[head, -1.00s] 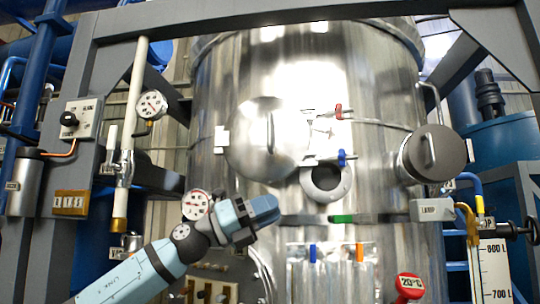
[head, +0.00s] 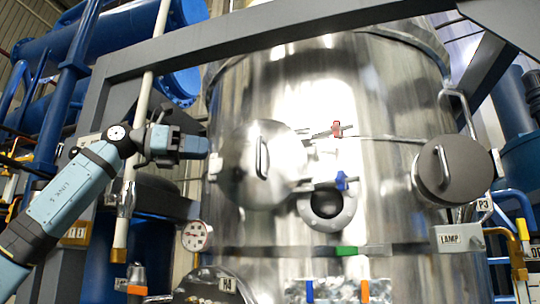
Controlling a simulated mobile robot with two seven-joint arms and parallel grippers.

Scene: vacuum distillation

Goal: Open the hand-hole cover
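Two round covers with bar handles are on the steel tank (head: 370,110). One is a polished disc (head: 248,178) left of the middle, its handle (head: 262,158) upright. The other is a darker grey disc (head: 462,175) on a short neck at the right, its handle slanted. No label shows which is the hand-hole cover. Both look seated, with no visible gap. My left gripper (head: 198,147) points right, a little left of the polished disc and apart from its handle in the picture. Its fingers are seen side-on, so their opening cannot be told. My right gripper is out of view.
Valves with red (head: 337,129) and blue (head: 341,181) handles stand between the covers, above a round port (head: 328,212). A grey frame beam (head: 230,38) crosses above. A pale vertical pipe (head: 142,95) and a dial gauge (head: 196,236) are at the left.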

